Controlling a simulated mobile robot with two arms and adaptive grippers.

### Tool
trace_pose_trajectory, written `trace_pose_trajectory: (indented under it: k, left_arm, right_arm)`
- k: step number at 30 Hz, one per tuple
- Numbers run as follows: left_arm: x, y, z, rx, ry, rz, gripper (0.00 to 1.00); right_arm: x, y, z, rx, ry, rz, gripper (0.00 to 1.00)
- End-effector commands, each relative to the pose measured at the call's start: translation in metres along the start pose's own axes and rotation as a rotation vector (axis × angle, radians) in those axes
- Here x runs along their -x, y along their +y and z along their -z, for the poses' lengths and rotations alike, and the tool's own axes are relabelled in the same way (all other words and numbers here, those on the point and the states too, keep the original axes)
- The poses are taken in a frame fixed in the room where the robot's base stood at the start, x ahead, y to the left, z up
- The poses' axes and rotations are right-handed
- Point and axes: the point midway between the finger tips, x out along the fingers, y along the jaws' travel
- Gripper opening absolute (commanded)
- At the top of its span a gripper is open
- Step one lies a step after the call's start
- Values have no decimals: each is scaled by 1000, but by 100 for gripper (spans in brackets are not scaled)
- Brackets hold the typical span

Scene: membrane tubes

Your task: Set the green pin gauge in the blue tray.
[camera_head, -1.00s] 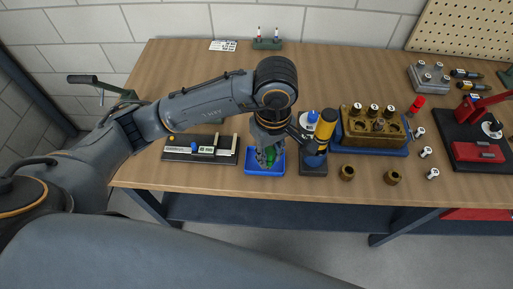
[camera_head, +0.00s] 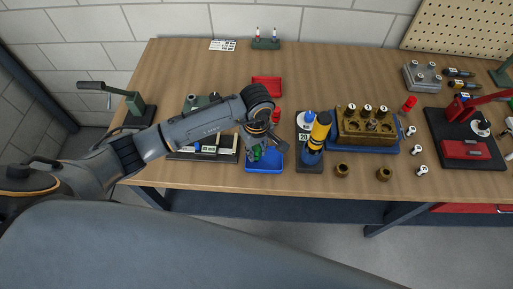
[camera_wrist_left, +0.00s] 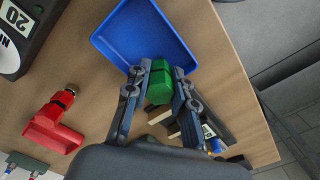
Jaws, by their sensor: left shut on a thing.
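The green pin gauge (camera_wrist_left: 160,87) is held between the fingertips of my left gripper (camera_wrist_left: 158,92) in the left wrist view. In the head view the gauge (camera_head: 256,153) shows as a small green patch, partly hidden by my left gripper (camera_head: 261,152). The blue tray (camera_head: 266,168) lies at the table's front edge, below the gripper. In the left wrist view the tray (camera_wrist_left: 128,30) looks empty, and the gauge overlaps its near rim. I cannot tell how high the gauge is above the tray floor. My right gripper is not in view.
A black stand with a yellow-and-black cylinder (camera_head: 319,130) is close to the tray's right. A dark fixture (camera_head: 222,155) is at its left. A red block (camera_head: 267,85) is behind. A brass block (camera_head: 366,126) and loose brass rings (camera_head: 342,170) are farther right.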

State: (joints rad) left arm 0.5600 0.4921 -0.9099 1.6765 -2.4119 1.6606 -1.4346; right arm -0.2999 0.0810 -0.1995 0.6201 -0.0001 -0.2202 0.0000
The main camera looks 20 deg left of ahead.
Motion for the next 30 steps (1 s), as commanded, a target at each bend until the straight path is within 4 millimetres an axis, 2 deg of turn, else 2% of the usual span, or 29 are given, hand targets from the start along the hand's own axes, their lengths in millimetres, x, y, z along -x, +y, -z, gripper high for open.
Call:
trace_pose_trajectory:
  k: [6,7,9,10,21,23,26,30]
  left_arm:
    - [-4,0,0,0,1,0,0]
    - [-3,0,0,0,0,0,30]
    - [-2,0,0,0,0,0,45]
    - [-2,0,0,0,0,1,47]
    - [2,0,0,1,-1,1,47]
    - [6,1,1,-1,2,-3,47]
    - [21,1,2,-2,5,-4,47]
    - [52,1,2,-2,6,-6,47]
  right_arm:
    - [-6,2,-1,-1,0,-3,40]
    - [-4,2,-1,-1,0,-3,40]
    - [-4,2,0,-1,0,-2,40]
    - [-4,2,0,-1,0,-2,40]
    - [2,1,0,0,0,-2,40]
    - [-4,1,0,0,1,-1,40]
    - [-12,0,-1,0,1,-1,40]
    - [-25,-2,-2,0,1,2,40]
